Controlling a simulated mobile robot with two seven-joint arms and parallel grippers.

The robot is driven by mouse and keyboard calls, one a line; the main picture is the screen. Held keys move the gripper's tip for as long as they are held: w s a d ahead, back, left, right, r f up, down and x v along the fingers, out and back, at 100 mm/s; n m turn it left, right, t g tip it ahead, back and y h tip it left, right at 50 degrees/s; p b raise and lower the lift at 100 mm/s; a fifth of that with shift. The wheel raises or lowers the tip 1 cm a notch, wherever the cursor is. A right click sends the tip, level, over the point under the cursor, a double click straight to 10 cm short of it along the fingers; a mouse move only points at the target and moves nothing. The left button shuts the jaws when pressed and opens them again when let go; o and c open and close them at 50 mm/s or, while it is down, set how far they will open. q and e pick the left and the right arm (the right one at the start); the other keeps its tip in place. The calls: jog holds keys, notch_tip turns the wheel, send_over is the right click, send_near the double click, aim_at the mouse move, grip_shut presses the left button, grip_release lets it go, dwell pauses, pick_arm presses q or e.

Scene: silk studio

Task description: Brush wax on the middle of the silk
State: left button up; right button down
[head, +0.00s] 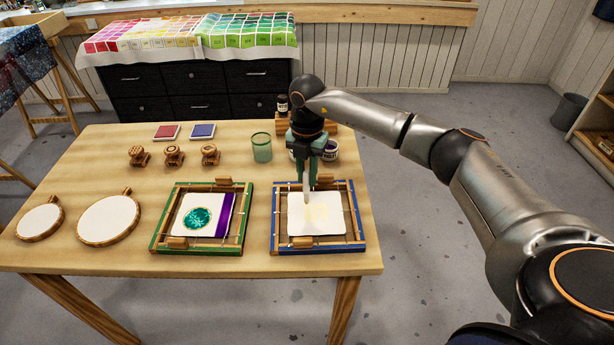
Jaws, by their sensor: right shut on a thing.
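A square of white silk (303,225) is stretched in a blue-edged wooden frame (318,247) at the right of the table. A pale yellowish patch shows around its middle. My right gripper (307,178) is above the silk, pointing down, shut on a pale, slender tool, which looks like the wax brush (306,190). The brush's lower end is over or on the upper middle of the silk; I cannot tell whether it touches. My left gripper is out of view.
A green-edged frame (156,228) with painted silk stands left of the blue one. Two round hoops (107,221), wooden stamps (174,156), red and blue pads (203,131) and a green glass (261,148) are on the table (120,260). Small jars (331,150) and a wooden rack stand behind my gripper.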

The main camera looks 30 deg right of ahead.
jog(key=shift+r+p, duration=1.5)
jog(key=shift+r, duration=0.6)
